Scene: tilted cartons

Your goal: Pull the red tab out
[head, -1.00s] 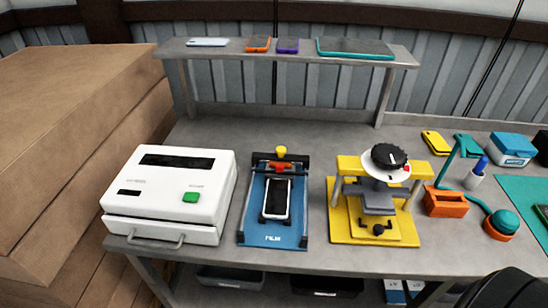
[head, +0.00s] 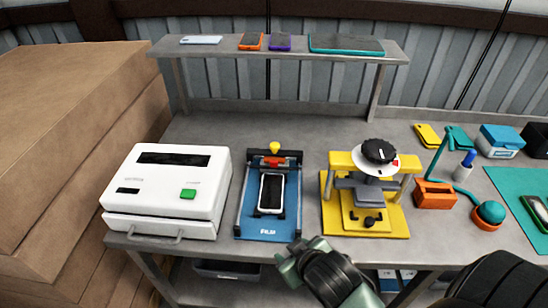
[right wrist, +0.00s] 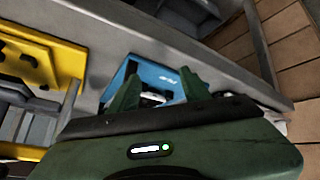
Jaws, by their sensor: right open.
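A blue film board (head: 268,228) stands on the grey table, with a phone (head: 271,193) lying flat on it. A small red part (head: 271,161) sits at the board's far end, below a yellow knob (head: 274,147). Another small red piece (head: 396,162) is at the right of the dial on the yellow press. I cannot tell which is the tab. My right gripper (head: 288,250) is open and empty at the board's near right corner. In the right wrist view the blue board (right wrist: 163,74) shows between and beyond the open fingers (right wrist: 160,92). My left gripper is not in view.
A white machine (head: 165,190) with a green button stands to the left. The yellow press (head: 365,222) stands right of the board. A shelf (head: 222,52) with several phones is at the back. An orange holder (head: 434,195) stands farther right.

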